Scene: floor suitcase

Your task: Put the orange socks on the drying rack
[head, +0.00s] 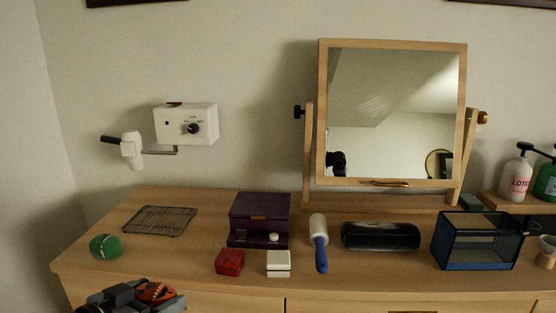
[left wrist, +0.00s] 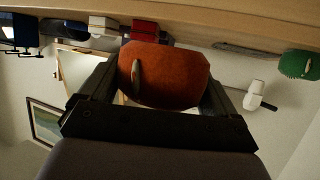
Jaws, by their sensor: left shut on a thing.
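The orange socks (head: 157,291) are a rounded bundle with a pale mark, held at the bottom left of the head view. My left gripper (head: 148,294) is shut on them, in front of the dresser's front edge. In the left wrist view the orange bundle (left wrist: 165,75) sits between both fingers. The drying rack (head: 160,221) is a low wire grid lying empty at the left of the dresser top, beyond my left gripper. My right gripper is not in view.
A green ball-like bundle (head: 106,246) lies at the dresser's left front, near the rack. A red box (head: 230,262), a white box (head: 278,264), a purple chest (head: 260,219) and a lint roller (head: 319,243) stand to the right. A hair dryer (head: 131,151) hangs above the rack.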

